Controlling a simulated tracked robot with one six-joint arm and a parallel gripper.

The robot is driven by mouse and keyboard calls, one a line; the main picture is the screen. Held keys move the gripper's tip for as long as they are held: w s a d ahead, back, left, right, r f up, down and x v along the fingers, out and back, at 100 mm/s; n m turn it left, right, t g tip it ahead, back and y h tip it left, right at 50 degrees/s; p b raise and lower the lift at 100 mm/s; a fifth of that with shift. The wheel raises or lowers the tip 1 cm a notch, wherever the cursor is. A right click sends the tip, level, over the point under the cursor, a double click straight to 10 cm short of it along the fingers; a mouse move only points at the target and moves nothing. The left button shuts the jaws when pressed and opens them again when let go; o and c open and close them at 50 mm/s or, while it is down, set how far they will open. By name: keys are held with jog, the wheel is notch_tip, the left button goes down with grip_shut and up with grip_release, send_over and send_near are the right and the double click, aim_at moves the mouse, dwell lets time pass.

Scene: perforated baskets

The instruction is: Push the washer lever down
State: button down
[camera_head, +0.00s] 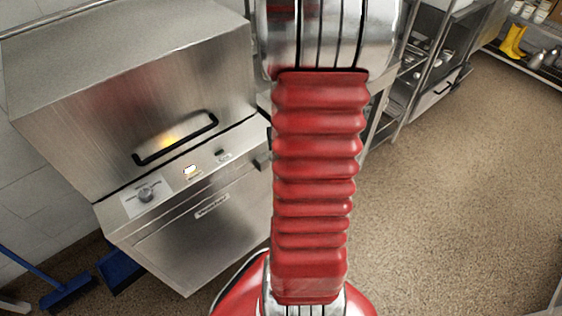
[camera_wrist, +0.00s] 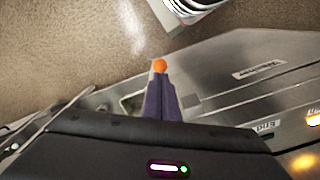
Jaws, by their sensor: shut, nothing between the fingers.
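The washer (camera_head: 125,80) is a stainless steel machine with a hood, at the left of the head view. A black bar handle (camera_head: 175,141) runs across the hood's lower front; I cannot tell whether this is the lever. The hood is down close to the front panel. My gripper (camera_wrist: 160,66) shows in the wrist view as dark purple fingers with an orange tip, closed together and empty. It is over the washer's metal front (camera_wrist: 235,80), which lies to its right. In the head view my arm hides the washer's right side, and I cannot make out the gripper.
A metal rack (camera_head: 425,65) stands behind, and yellow boots (camera_head: 513,42) sit on a far shelf. A blue broom (camera_head: 68,290) lies at lower left. The floor at right is clear.

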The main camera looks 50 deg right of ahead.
notch_tip(320, 180, up, 8)
dwell(1.0)
dwell(0.5)
jog(key=w+a+r+n+t, duration=0.1)
jog(key=a+r, duration=0.4)
jog(key=a, duration=0.5)
jog(key=w+a+r+n+t, duration=0.1)
jog(key=a+r+n, duration=0.3)
jog(key=a, duration=0.6)
jog(key=w+a+r+n+t, duration=0.1)
jog(key=a+r+n+t, duration=0.2)
jog(key=a+r, duration=0.4)
jog(key=a, duration=0.4)
jog(key=shift+n+t, duration=0.3)
